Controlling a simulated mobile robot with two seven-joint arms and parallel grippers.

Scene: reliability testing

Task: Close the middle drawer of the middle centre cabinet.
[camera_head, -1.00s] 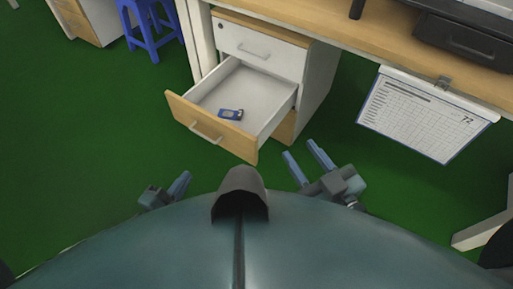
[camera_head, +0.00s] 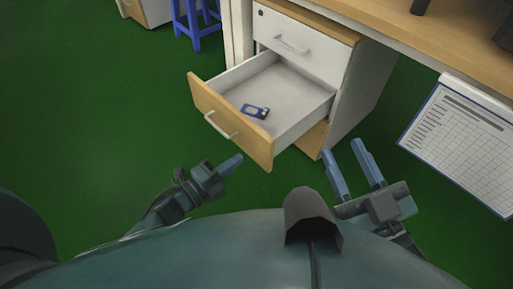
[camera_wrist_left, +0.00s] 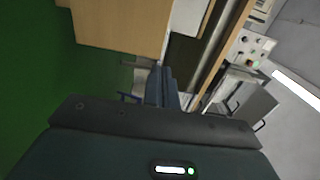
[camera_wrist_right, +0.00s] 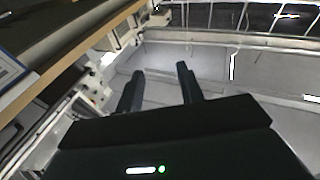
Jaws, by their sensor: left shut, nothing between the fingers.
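The cabinet (camera_head: 355,95) stands under the desk in the head view. Its middle drawer (camera_head: 310,100) is pulled well out, with a wooden front and a light handle (camera_head: 220,125). A small blue and white item (camera_head: 256,111) lies inside it. The white top drawer (camera_head: 300,40) above is shut. My left gripper (camera_head: 238,160) is shut and empty, in front of the drawer front and apart from it; its fingers also show in the left wrist view (camera_wrist_left: 162,85). My right gripper (camera_head: 344,148) is open and empty, to the right of the drawer; its fingers also show in the right wrist view (camera_wrist_right: 158,80).
A blue stool (camera_head: 196,20) stands behind and left of the cabinet. A calendar sheet (camera_head: 465,140) hangs from the desk edge (camera_head: 450,55) at the right. The green floor (camera_head: 90,110) left of the drawer is clear.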

